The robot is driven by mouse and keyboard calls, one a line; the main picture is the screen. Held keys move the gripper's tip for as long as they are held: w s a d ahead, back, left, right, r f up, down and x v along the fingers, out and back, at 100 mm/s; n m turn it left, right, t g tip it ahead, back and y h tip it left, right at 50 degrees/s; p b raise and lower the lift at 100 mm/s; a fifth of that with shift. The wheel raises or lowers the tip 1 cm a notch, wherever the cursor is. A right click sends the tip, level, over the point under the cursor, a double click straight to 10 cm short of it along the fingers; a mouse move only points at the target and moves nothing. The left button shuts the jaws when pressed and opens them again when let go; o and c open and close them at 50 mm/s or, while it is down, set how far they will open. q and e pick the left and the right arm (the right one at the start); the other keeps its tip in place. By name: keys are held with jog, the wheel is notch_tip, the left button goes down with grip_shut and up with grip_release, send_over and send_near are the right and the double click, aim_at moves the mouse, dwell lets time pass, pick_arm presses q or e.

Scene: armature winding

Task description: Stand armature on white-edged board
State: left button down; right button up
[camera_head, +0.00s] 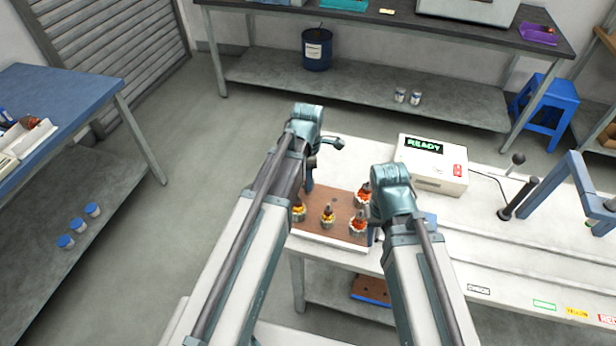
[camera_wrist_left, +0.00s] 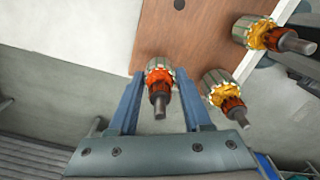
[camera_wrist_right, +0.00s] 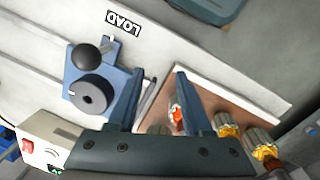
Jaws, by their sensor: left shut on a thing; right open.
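The brown white-edged board (camera_head: 335,238) lies at the left end of the white bench. It carries several upright armatures, with yellow windings (camera_head: 327,217) and with red windings (camera_head: 358,227).
A blue fixture with a black knob (camera_wrist_right: 87,56) stands beside the board near the LOAD label (camera_wrist_right: 124,22). A READY box (camera_head: 432,165) stands behind. Two yellow-wound armatures (camera_wrist_left: 262,33) (camera_wrist_left: 225,88) are close right of the left gripper.

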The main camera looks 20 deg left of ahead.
pick_arm(q)
jog(key=shift+f+b, duration=0.8)
jog(key=shift+f, duration=0.05)
pick_arm(e)
jog(key=shift+f, duration=0.8)
pick_arm(q)
jog(key=shift+c, duration=1.3)
grip_release()
notch_tip(320, 180, up, 14)
jog(key=p, duration=1.4)
pick_arm(e)
notch_tip(320, 180, up, 14)
pick_arm(q)
notch_tip(320, 180, up, 14)
jog(key=p, duration=1.3)
jog(key=shift+f+p, duration=0.2)
jog(key=shift+p, duration=0.15)
pick_arm(e)
notch_tip(320, 180, up, 14)
jog(key=shift+f, duration=0.2)
